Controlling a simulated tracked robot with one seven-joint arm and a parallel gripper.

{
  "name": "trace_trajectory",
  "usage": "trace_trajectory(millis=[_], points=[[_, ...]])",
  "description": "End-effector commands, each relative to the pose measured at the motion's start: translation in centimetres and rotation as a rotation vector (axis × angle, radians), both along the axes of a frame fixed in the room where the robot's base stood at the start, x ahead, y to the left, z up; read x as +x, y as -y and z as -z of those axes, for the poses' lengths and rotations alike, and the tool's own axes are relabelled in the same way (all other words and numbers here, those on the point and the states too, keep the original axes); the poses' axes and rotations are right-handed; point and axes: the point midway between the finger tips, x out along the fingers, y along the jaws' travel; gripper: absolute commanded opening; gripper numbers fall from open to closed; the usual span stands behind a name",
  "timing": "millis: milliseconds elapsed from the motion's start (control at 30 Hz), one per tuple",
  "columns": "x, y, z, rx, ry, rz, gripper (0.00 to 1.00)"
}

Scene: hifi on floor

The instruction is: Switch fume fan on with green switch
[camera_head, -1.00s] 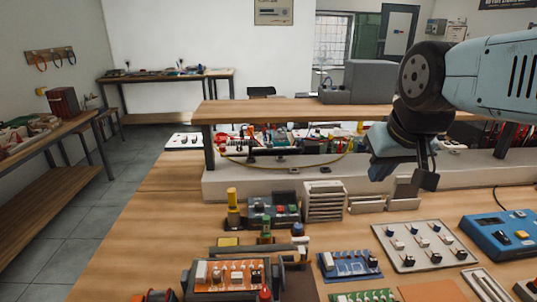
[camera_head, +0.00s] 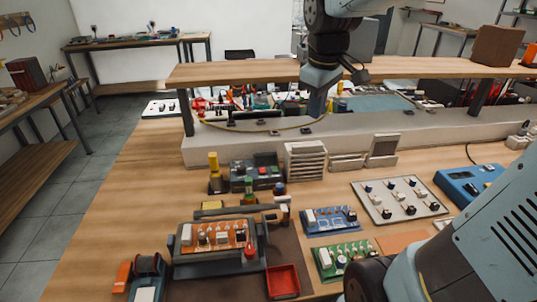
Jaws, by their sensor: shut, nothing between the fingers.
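A dark control box (camera_head: 256,177) with small coloured buttons, red among them, stands mid-bench. A green switch is too small to make out for certain on it. A white louvred unit (camera_head: 306,163), possibly the fume fan, stands just right of the box. My gripper (camera_head: 316,105) hangs at the upper middle, fingers down and shut, in front of the raised shelf in the picture. It appears above and behind the louvred unit, apart from it and from the box, and holds nothing.
A raised wooden shelf (camera_head: 230,75) spans the back. A circuit board in a holder (camera_head: 215,262), a red tray (camera_head: 283,281), a panel of knobs (camera_head: 400,199) and a blue device (camera_head: 470,184) crowd the front. My arm covers the lower right. Bare wood lies at left.

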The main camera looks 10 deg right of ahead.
Motion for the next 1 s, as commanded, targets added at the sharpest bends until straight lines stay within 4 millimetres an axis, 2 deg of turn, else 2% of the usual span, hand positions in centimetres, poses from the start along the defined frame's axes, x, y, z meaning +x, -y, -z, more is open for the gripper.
trace_trajectory(millis=[467,1000], points=[[6.2,-2.5,3.1,-0.049,-0.142,-0.329,0.0],[12.4,-5.5,8.3,-0.04,-0.282,-0.708,0.0]])
